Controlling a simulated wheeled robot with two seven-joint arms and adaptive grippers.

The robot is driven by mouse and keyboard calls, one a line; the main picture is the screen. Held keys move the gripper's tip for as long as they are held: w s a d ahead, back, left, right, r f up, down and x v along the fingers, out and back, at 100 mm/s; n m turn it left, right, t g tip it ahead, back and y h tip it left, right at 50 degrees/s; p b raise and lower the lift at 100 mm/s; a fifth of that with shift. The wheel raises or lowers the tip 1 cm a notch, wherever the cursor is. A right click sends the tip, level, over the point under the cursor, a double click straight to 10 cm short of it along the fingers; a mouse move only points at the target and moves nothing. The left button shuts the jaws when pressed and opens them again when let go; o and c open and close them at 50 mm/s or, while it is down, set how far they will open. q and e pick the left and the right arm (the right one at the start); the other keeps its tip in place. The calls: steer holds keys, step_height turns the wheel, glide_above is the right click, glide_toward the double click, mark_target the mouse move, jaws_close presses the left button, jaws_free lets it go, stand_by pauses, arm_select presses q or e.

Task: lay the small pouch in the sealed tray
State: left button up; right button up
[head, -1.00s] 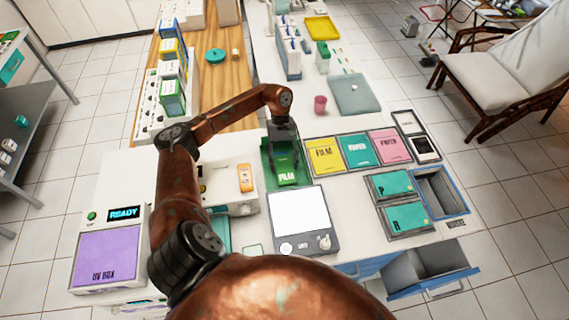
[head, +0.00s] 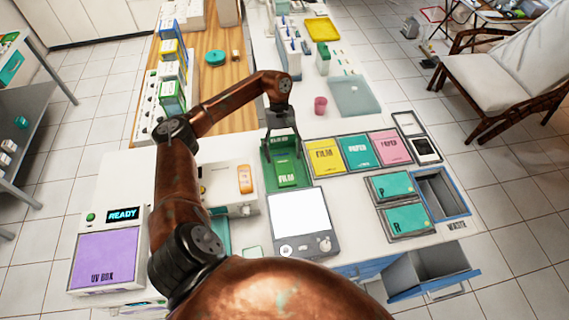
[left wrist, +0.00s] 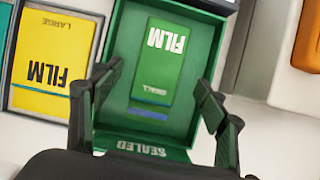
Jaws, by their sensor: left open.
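The small pouch (head: 287,172), green and marked FILM, lies flat inside the green sealed tray (head: 268,183). In the left wrist view the pouch (left wrist: 158,65) reads FILM and SMALL, and the tray (left wrist: 121,60) has SEALED on its front edge. My left gripper (head: 283,153) is over the tray with its fingers spread. In the left wrist view the open fingers of my left gripper (left wrist: 160,90) stand either side of the pouch's lower part, apart from it and holding nothing. My right gripper is not in view.
A yellow film tray (head: 325,157) stands right beside the sealed tray, then teal and pink ones. A light-screened device (head: 299,213) sits just in front. A white machine with an orange part (head: 245,179) stands to the left. Clear counter lies behind, near a pink cup (head: 320,105).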

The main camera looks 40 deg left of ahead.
arm_select(q)
steer(key=v, duration=0.7)
steer(key=shift+a+r, duration=0.1)
steer(key=shift+c, duration=0.4)
